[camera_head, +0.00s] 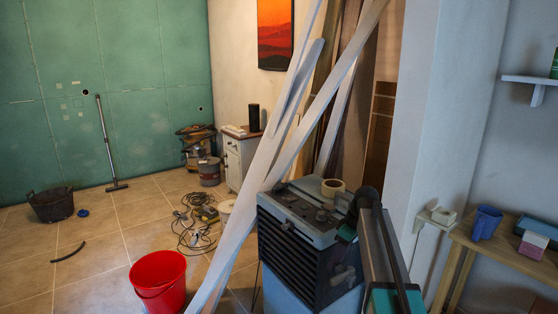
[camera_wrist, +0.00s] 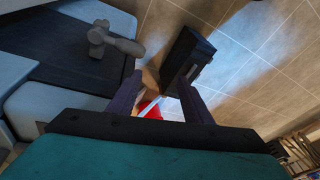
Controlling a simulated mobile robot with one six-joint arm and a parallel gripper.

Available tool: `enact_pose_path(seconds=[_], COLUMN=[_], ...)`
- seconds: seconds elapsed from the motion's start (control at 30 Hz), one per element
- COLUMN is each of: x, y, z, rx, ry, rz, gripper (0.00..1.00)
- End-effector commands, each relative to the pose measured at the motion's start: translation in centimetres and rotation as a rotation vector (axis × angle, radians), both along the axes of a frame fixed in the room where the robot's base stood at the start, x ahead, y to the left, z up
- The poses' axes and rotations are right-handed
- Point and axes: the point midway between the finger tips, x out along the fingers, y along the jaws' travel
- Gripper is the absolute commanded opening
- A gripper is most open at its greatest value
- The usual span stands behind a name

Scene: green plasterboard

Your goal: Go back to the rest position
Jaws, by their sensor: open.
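My gripper (camera_wrist: 158,84) shows in the wrist view with its two dark fingers spread apart. Nothing is held between them. A red bucket (camera_wrist: 150,108) shows in the gap, farther off on the tiled floor. In the head view, part of what looks like my arm, grey with teal, stands right of the middle at the lower edge; I cannot make out the fingertips there.
The red bucket (camera_head: 158,282) stands on the floor at lower left in the head view. Long planks (camera_head: 268,150) lean across the middle. A wooden table (camera_head: 497,246) with a blue cup (camera_head: 485,222) is at right. Cables (camera_head: 193,230) lie on the floor.

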Motion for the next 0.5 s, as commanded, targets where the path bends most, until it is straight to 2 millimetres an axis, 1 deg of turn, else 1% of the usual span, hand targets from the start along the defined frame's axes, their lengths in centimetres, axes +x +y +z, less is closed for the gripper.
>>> enact_pose_path(seconds=[0.03, 0.2, 0.37, 0.5], x=[-1.4, -4.4, -7.6, -10.5], y=[0.4, 1.2, 1.8, 2.2], z=[-1.9, -7.4, -12.1, -15.8], rx=[-0.01, -0.047, -0.085, -0.118], ry=[0.017, 0.063, 0.099, 0.122], rz=[-0.04, -0.193, -0.333, -0.453], gripper=[0.45, 0.45, 0.45, 0.45])
